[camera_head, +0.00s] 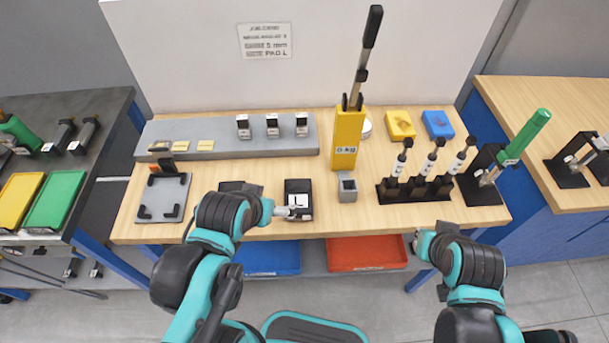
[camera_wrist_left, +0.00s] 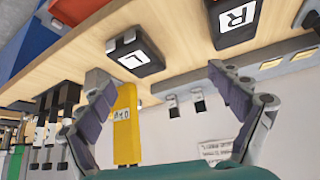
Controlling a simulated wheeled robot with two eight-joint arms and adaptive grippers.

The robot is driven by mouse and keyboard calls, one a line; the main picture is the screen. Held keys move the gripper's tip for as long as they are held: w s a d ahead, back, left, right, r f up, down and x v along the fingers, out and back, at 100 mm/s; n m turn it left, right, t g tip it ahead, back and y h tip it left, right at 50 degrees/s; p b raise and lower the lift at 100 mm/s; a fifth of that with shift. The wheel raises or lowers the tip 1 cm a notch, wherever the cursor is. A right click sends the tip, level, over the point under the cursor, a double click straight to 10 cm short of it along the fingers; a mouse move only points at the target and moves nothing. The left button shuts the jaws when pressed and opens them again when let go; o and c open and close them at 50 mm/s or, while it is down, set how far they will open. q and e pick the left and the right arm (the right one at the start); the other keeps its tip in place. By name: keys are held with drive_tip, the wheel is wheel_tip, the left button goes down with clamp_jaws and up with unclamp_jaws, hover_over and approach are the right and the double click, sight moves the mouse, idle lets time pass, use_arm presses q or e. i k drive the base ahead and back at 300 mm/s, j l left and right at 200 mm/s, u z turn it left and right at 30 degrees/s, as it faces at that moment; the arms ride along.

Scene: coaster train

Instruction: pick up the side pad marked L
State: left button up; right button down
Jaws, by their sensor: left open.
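The side pad marked L (camera_head: 298,188) is a black block with a white label, lying near the front edge of the table. In the left wrist view the pad marked L (camera_wrist_left: 133,56) lies ahead, its letter readable. My left gripper (camera_head: 290,211) is at the near-left side of this pad in the head view. In the left wrist view my left gripper (camera_wrist_left: 155,80) has its fingers spread wide, with nothing between them. The side pad marked R (camera_wrist_left: 237,20) lies beside the L pad; my left arm partly hides it in the head view (camera_head: 234,186). My right gripper (camera_head: 414,242) is barely visible.
A grey block (camera_head: 347,189) stands just right of the L pad, with a yellow upright holder (camera_head: 347,140) behind it. A black rack (camera_head: 414,191) of syringe-like tools is farther right. A grey tray (camera_head: 163,198) lies left. A long grey shelf (camera_head: 215,146) runs behind.

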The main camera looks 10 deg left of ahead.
sight(298, 192)
drive_tip(key=i+l+u, duration=0.15)
drive_tip(key=u, duration=0.25)
drive_tip(key=l+u, duration=0.2)
drive_tip(key=u, duration=0.15)
drive_tip(key=i+l+u, duration=0.15)
drive_tip(key=u, duration=0.25)
drive_tip(key=l, duration=0.1)
